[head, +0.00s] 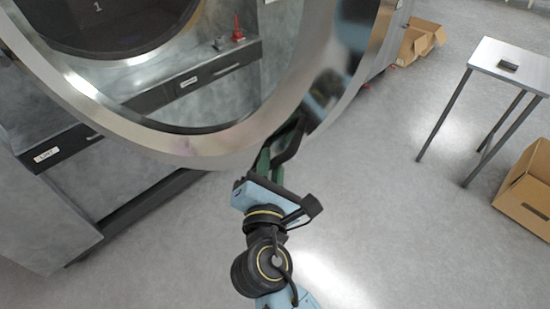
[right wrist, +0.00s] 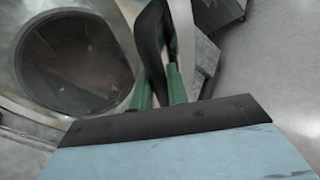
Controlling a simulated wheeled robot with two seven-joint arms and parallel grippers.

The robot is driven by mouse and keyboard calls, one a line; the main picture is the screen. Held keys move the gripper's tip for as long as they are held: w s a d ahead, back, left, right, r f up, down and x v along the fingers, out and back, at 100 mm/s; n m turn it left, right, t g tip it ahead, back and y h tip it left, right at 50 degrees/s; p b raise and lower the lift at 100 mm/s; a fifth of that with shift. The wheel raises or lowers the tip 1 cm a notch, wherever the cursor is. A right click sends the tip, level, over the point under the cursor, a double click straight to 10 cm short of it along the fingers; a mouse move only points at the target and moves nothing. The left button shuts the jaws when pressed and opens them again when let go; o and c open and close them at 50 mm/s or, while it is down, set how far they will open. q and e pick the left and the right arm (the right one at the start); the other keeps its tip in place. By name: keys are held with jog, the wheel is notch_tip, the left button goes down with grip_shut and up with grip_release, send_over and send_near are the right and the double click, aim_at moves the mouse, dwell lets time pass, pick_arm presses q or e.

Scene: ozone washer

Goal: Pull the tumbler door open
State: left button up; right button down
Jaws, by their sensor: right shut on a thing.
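The tumbler door (head: 205,150), a wide metal ring with a round window, stands swung out from the machine front, across the upper left of the head view. The machine's dark round opening (head: 105,22) shows behind it. My right gripper (head: 268,160) is at the door's lower right rim, its green fingers shut on the dark door handle (head: 290,142). In the right wrist view the handle (right wrist: 150,45) rises between the green fingers (right wrist: 162,90), and a round dark area (right wrist: 75,62) lies to the left. My left gripper is not in view.
The grey machine front (head: 210,100) has labelled dark strips and a small red part (head: 238,32). A small metal table (head: 510,62) stands at the right, with cardboard boxes (head: 527,190) below it and at the back (head: 418,40). The floor between is clear.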

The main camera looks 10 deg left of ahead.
jog(key=shift+s, duration=0.3)
jog(key=c, duration=1.4)
grip_release()
jog(key=shift+a, duration=0.1)
